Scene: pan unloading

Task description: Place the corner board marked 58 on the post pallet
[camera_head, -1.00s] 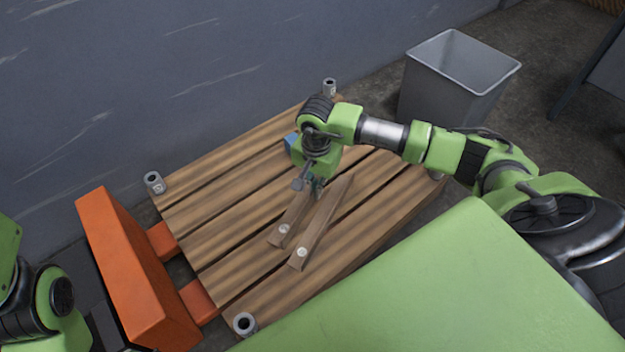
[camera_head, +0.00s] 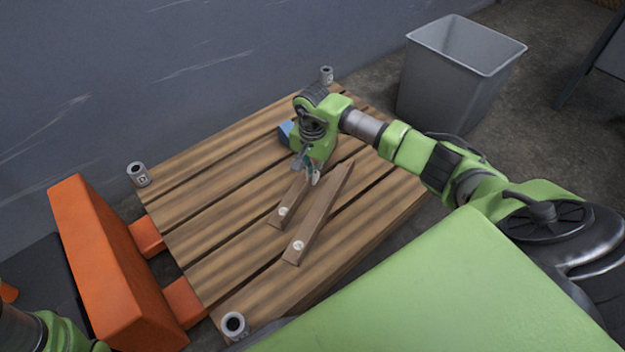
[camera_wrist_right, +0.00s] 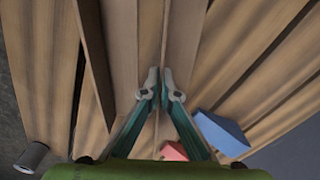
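Two brown corner boards lie side by side, slightly splayed, over the wooden post pallet (camera_head: 215,205). Each has a white round mark near its lower end, too small to read. My right gripper (camera_head: 312,180) is at the upper end of the left board (camera_head: 283,208). In the right wrist view its fingertips (camera_wrist_right: 161,88) are nearly together, pinching that board's narrow edge (camera_wrist_right: 163,40). The other board (camera_head: 318,222) lies just to the right, apart from the fingers. I cannot tell if the held board is clear of the slats. My left gripper is out of view.
Grey posts stand at the pallet's corners, such as the left one (camera_head: 138,174). A blue block (camera_head: 286,132) is beside my right gripper; a small red piece (camera_wrist_right: 174,151) shows in the wrist view.

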